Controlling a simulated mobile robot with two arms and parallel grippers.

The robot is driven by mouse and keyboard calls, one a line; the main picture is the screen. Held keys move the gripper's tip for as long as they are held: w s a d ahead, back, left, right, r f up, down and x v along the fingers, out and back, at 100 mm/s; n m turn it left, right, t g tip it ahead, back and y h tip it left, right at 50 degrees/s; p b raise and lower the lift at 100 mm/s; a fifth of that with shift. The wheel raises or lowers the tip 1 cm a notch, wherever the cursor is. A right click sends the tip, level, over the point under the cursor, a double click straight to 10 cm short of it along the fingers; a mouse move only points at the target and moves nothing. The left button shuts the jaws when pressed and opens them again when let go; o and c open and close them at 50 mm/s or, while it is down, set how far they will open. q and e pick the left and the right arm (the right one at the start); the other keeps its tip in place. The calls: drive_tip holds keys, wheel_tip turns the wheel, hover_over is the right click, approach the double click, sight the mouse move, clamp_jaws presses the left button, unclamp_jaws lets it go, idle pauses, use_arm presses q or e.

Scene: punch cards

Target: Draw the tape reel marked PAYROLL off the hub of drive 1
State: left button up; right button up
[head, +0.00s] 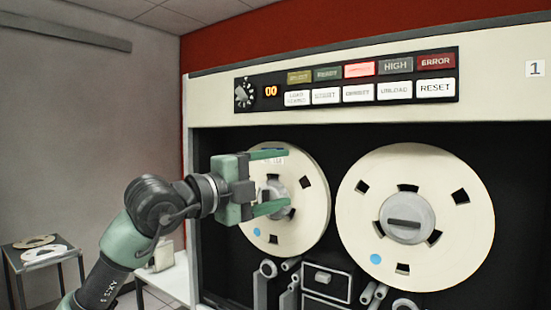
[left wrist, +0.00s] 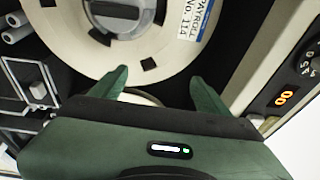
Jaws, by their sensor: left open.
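The PAYROLL reel (head: 310,213) is a cream disc with square slots and a blue dot, upright on the left grey hub (head: 277,192) of drive 1. Its white and blue label, reading PAYROLL No. 114, shows in the left wrist view (left wrist: 195,22), beside the dark-slotted hub (left wrist: 122,18). In the head view the label is mostly behind my gripper. My left gripper (head: 284,181) is open and empty, its two green fingers in front of the reel's face, one above the other. In the left wrist view the fingertips (left wrist: 160,78) overlap the reel's rim; I cannot tell if they touch. My right gripper is not in view.
A second cream reel (head: 462,228) sits on the right hub (head: 407,218). The button panel (head: 345,82) is above, with a plate (head: 535,68) marked 1. Rollers (head: 375,293) and boxes are below. A side table (head: 45,262) at far left holds reels.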

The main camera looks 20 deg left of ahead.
use_arm(q)
drive_tip(key=a+r+n+t+y, duration=0.2)
drive_tip(key=a+r+n+y, duration=0.15)
drive_tip(key=a, duration=0.25)
drive_tip(key=shift+m+y, duration=0.25)
drive_tip(key=shift+y, duration=0.1)
drive_tip(key=p+x, duration=0.1)
drive_tip(key=x, duration=0.1)
drive_tip(key=p+x, duration=0.1)
drive_tip(key=x, duration=0.2)
drive_tip(key=p+x, duration=0.2)
drive_tip(key=x, duration=0.1)
drive_tip(key=shift+w+a+f, duration=0.2)
drive_tip(key=shift+w+a, duration=0.05)
drive_tip(key=shift+w, duration=0.05)
drive_tip(key=shift+x, duration=0.8)
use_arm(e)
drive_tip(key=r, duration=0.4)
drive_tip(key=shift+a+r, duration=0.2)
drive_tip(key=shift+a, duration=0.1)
use_arm(q)
drive_tip(key=shift+f, duration=0.1)
clamp_jaws()
